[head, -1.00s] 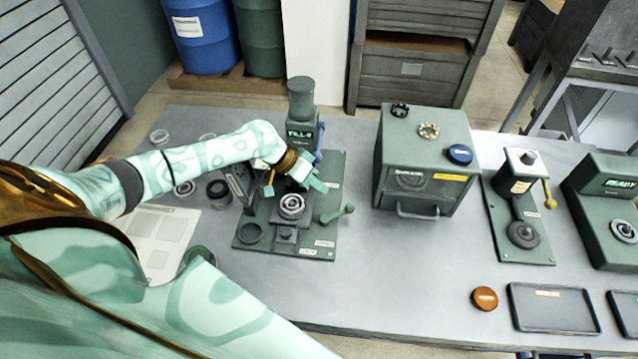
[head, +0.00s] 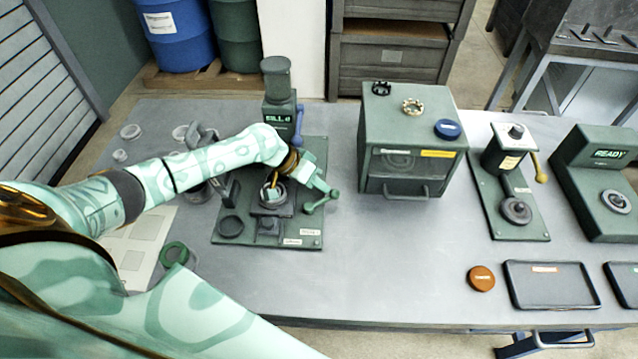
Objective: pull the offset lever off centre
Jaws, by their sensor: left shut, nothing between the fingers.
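The dark green machine with a lit display (head: 281,117) stands on a green base plate (head: 228,203) at the left of the bench. A short green lever (head: 318,204) with a ball end sticks out at the right of its centre fixture. I take this for the offset lever. My left gripper (head: 326,189) reaches over the fixture from the left. Its fingers are shut and empty, right at the lever's ball end; I cannot tell whether they touch it. The arm and gripper partly cover the ring seat (head: 272,198). My right gripper is not in view.
A blue lever (head: 299,122) is on the machine's right side. A green cabinet (head: 410,165) stands to the right, then a press with a yellow-knobbed handle (head: 541,172) and a READY machine (head: 607,170). A tray (head: 553,302) lies in front. Bench between is clear.

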